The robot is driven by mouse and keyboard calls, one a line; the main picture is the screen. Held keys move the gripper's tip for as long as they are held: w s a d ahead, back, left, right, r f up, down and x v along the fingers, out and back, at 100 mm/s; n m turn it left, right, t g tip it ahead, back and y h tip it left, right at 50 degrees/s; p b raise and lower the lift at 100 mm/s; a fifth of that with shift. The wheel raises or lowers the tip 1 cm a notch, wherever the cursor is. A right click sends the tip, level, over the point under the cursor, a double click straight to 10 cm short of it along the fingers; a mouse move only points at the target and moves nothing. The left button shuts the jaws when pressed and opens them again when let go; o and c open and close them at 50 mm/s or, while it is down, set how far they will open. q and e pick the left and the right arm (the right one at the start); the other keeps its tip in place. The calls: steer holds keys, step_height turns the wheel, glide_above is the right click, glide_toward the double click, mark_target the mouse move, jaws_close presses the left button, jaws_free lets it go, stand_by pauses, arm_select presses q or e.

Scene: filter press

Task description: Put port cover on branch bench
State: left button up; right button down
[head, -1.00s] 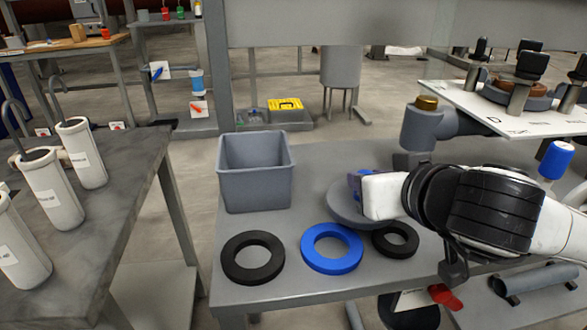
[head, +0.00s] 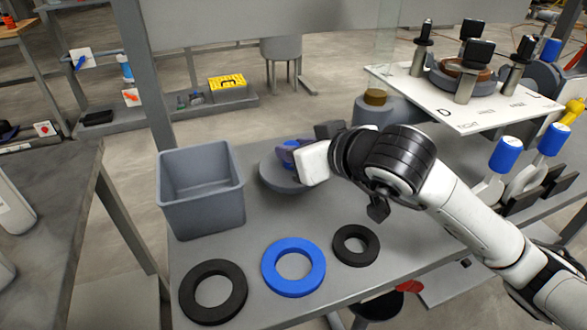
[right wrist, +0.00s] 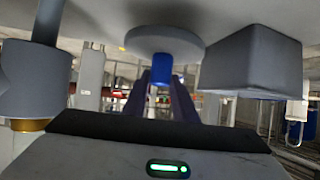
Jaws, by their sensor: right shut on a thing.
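The port cover (head: 273,178) is a round grey disc with a blue knob, seen in the head view at the back middle of the grey bench (head: 235,246). My right gripper (head: 291,154) is shut on the blue knob. In the right wrist view the picture is upside down; the disc (right wrist: 165,40) lies flat against or very close to the bench top, and the blue knob (right wrist: 160,74) is between my fingers. I cannot tell for sure whether the disc touches the bench. My left gripper is not in view.
A grey bin (head: 203,205) stands left of the cover. A large black ring (head: 199,311), a blue ring (head: 293,288) and a small black ring (head: 356,261) lie along the front. A grey post (head: 371,112) and a white board (head: 462,112) stand right of the cover.

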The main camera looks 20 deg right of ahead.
steer(key=shift+f, duration=1.85)
steer(key=shift+f+b, duration=0.1)
steer(key=shift+b, duration=0.25)
steer(key=shift+f, duration=0.15)
steer(key=c, duration=1.4)
jaws_free()
steer(key=shift+c, duration=0.2)
